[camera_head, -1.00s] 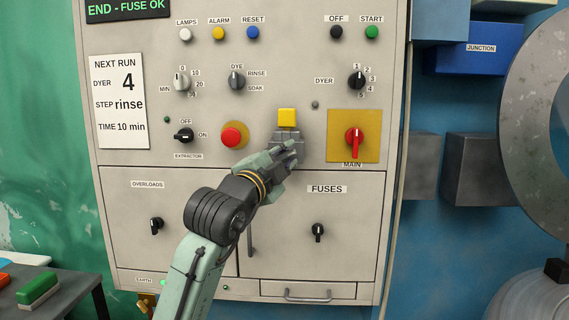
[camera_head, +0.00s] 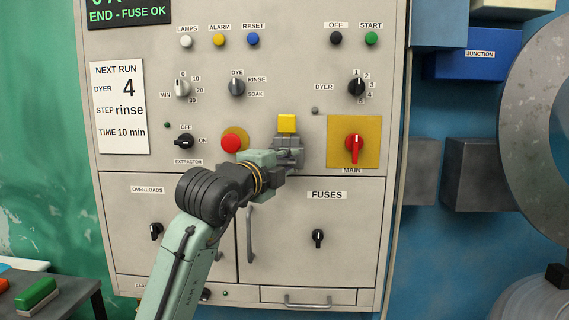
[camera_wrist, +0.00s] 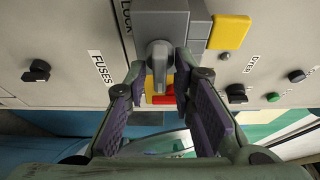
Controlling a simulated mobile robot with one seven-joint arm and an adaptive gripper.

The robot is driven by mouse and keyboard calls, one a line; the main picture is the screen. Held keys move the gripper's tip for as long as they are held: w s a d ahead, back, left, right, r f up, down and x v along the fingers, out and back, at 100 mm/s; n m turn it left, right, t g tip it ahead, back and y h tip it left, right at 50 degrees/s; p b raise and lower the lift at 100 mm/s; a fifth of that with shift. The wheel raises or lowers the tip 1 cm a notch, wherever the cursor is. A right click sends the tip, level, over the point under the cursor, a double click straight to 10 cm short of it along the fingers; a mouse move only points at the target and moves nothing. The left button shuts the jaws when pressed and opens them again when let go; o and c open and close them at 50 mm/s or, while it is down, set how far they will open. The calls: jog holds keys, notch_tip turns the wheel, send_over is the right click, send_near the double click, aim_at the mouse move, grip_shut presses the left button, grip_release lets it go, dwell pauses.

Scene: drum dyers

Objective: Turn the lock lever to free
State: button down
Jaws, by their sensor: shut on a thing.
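The lock is a grey housing (camera_wrist: 160,22) beside a "LOCK" label in the wrist view, with a yellow block (camera_wrist: 229,32) at its side. Its grey lever (camera_wrist: 160,62) sticks out between my fingertips. In the head view the yellow block (camera_head: 287,123) shows above the grey lock housing (camera_head: 288,141), left of the main switch. My gripper (camera_wrist: 160,76) is shut on the lever, one finger on each side. In the head view my gripper (camera_head: 290,157) reaches the lock from the lower left and hides most of the lever.
The red main switch (camera_head: 354,147) on its yellow plate is close to the right of my gripper. A red push button (camera_head: 231,143) is close to the left. The fuses door (camera_head: 330,255) with its handle (camera_head: 250,235) lies below, with my arm across the cabinet's lower left.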

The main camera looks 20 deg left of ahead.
jog(key=c, duration=1.7)
grip_release()
jog(key=s, duration=0.4)
jog(key=s+a, duration=0.1)
jog(key=s, duration=0.7)
jog(key=shift+a, duration=0.15)
